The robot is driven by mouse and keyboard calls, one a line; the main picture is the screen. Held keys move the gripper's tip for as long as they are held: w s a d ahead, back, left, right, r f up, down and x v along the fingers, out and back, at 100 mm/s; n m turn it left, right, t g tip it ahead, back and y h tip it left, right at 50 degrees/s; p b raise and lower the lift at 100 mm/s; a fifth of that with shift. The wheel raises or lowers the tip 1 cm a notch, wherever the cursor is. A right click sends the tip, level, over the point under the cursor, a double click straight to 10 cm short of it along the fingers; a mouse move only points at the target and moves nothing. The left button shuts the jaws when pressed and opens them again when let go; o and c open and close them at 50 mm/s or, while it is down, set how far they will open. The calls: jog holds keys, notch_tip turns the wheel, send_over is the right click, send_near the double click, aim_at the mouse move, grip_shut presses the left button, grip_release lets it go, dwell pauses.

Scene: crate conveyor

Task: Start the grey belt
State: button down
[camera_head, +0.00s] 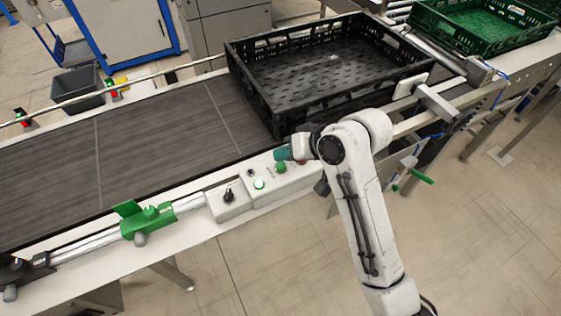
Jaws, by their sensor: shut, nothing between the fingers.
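Something red shows beside my arm at the box's right end, mostly hidden. My gripper (282,154) shows as a small teal end just above the second green button. It looks shut and empty; whether it touches the box I cannot tell.
A black crate (402,82) stands at the belt's right end. A green crate (470,43) lies beyond it. A green bracket (146,217) is on the near rail at left. A grey bin (78,88) stands behind the belt. The floor at right is clear.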

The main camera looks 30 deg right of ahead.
aim_at(285, 166)
jog(key=shift+r+p, duration=2.35)
jog(key=shift+r, duration=0.05)
jog(key=shift+f, duration=0.1)
